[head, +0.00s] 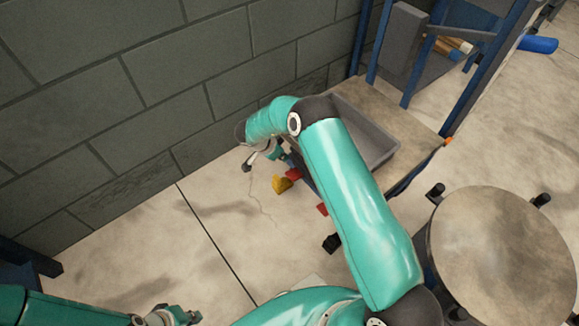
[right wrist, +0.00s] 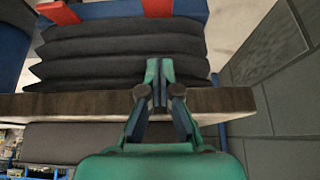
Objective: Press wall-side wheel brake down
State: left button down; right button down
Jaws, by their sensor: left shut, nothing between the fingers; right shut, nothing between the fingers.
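Two red pedals show low on the cart's near end in the head view. The wall-side one (head: 293,174) is beside a yellow part (head: 282,184); the other (head: 322,209) is further from the wall. The right wrist view shows two red parts on a blue beam, one nearer the wall (right wrist: 157,8) and one further left (right wrist: 60,12). My right gripper (right wrist: 160,68) is shut and empty, at the tabletop's edge in front of the black bellows, apart from the red parts. In the head view it (head: 284,157) is partly hidden by my arm. My left gripper (head: 176,316) is shut and empty at the bottom.
The block wall (head: 150,90) runs close along the cart's left side. A grey tray (head: 375,140) lies on the cart top. Floor left of the cart is clear.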

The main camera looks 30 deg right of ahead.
jog(key=b, duration=0.4)
send_over(294, 173)
jog(key=f, duration=0.9)
jog(key=shift+a+f, duration=0.1)
jog(key=shift+a, duration=0.1)
jog(key=shift+a+f+b, duration=0.2)
jog(key=shift+f, duration=0.35)
jog(key=shift+a+f+b, duration=0.15)
jog(key=shift+a+f, duration=0.05)
jog(key=shift+f, duration=0.35)
jog(key=shift+a+f, duration=0.2)
jog(key=shift+f, duration=0.35)
jog(key=shift+d, duration=0.1)
